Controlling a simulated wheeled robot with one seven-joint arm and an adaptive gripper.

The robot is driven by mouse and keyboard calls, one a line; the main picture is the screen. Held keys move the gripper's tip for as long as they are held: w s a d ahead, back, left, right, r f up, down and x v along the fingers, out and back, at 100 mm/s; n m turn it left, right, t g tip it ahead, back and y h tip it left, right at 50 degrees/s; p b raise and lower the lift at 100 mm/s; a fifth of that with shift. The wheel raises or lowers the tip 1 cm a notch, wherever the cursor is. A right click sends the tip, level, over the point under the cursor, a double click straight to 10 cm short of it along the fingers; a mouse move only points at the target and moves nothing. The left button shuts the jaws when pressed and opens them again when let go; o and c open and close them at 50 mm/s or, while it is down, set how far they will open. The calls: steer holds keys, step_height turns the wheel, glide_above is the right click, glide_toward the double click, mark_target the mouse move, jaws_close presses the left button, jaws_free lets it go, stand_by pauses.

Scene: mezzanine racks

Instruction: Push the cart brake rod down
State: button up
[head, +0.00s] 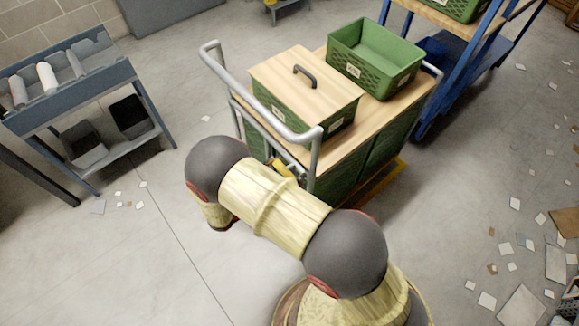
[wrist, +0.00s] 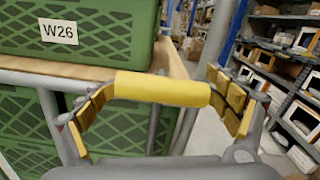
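The cart (head: 403,105) has a wooden top and a grey tubular push handle (head: 262,108). The brake rod's yellow sleeve (wrist: 160,88) lies crosswise near the middle of the wrist view, with a grey stem below it. A small yellow part (head: 284,168) shows beside my arm in the head view, partly hidden. My gripper (wrist: 163,94) has its yellow-padded fingers spread wide, one near each end of the sleeve. I cannot tell whether they touch it. In the head view my arm hides most of the gripper.
A lidded green crate (head: 305,82) and an open green crate (head: 376,58) stand on the cart, with more green crates below. A blue cart (head: 440,62) stands right, a grey rack (head: 70,85) left. Scraps litter the right floor; the left front floor is mostly clear.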

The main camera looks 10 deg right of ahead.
steer(key=shift+o, duration=0.9)
steer(key=shift+r, duration=0.1)
steer(key=shift+a, duration=0.1)
steer(key=v, duration=1.2)
